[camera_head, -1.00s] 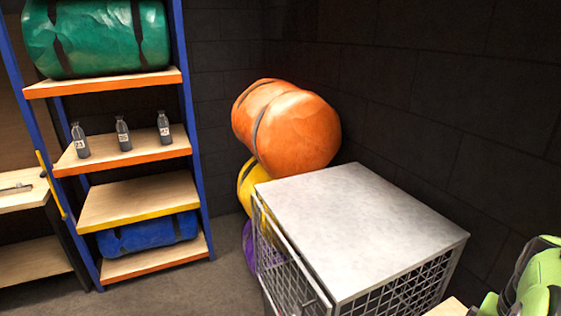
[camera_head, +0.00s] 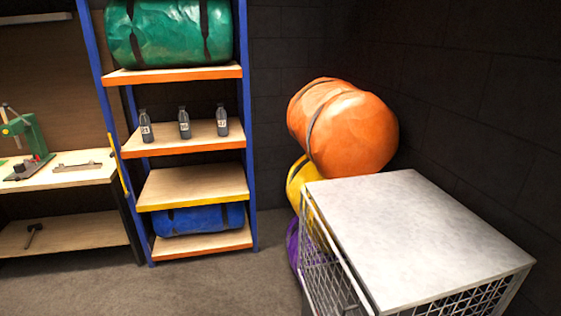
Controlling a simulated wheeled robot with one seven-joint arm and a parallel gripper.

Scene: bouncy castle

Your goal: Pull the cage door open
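The cage (camera_head: 420,235) stands at the lower right, with a flat pale grey top and wire mesh sides in a metal frame. Its left mesh side (camera_head: 330,265) has a frame bar that slants slightly away from the top's edge; I cannot tell whether this is the door or whether it stands ajar. The lower part of the cage is cut off by the picture's bottom edge. My gripper is not in view.
Orange (camera_head: 345,125), yellow (camera_head: 298,185) and purple (camera_head: 292,245) rolled bags are stacked behind the cage. A blue-framed shelf (camera_head: 190,190) holds bottles and rolls. A workbench (camera_head: 70,175) stands at the left. The floor (camera_head: 225,285) left of the cage is clear.

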